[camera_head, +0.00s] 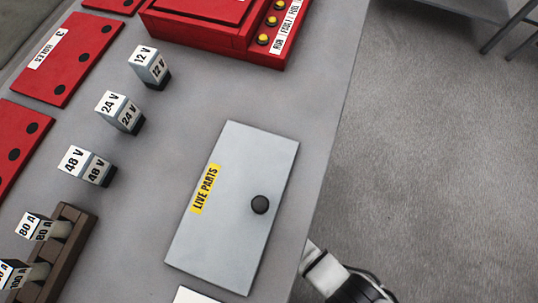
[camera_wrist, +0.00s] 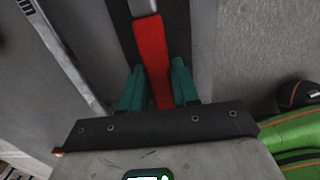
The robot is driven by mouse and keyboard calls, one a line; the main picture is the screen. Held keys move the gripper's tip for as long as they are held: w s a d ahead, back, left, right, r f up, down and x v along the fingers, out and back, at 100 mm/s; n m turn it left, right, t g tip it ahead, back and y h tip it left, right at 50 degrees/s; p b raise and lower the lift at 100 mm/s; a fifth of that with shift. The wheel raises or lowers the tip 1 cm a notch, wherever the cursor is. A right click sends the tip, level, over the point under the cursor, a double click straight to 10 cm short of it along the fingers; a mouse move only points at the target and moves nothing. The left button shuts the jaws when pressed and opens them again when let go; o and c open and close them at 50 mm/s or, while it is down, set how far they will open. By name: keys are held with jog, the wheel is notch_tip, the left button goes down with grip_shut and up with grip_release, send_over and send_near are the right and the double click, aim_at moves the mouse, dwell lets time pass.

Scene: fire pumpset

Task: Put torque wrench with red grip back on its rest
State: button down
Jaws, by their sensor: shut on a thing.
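The torque wrench shows in the wrist view by its red grip (camera_wrist: 152,55), with a grey metal part (camera_wrist: 143,8) beyond it at the top edge. My gripper (camera_wrist: 159,72) has teal fingers on both sides of the red grip and is shut on it. The near end of the grip runs down behind the gripper body, and the far end of the wrench is out of frame. A dark strip lies behind the wrench; I cannot tell whether it touches. The wrench, its rest and my gripper do not show clearly in the head view.
In the head view a grey panel (camera_head: 236,200) marked LIVE PARTS with a black knob (camera_head: 260,204) lies near the table's right edge. Voltage blocks (camera_head: 121,113), a brown fuse rack (camera_head: 66,250) and a red box (camera_head: 215,25) stand around. A green object (camera_wrist: 290,135) lies right in the wrist view.

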jog(key=shift+f, duration=0.35)
jog(key=c, duration=0.8)
grip_release()
jog(key=shift+o, duration=0.2)
notch_tip(320, 180, up, 6)
jog(key=p, duration=0.5)
jog(key=shift+p, duration=0.35)
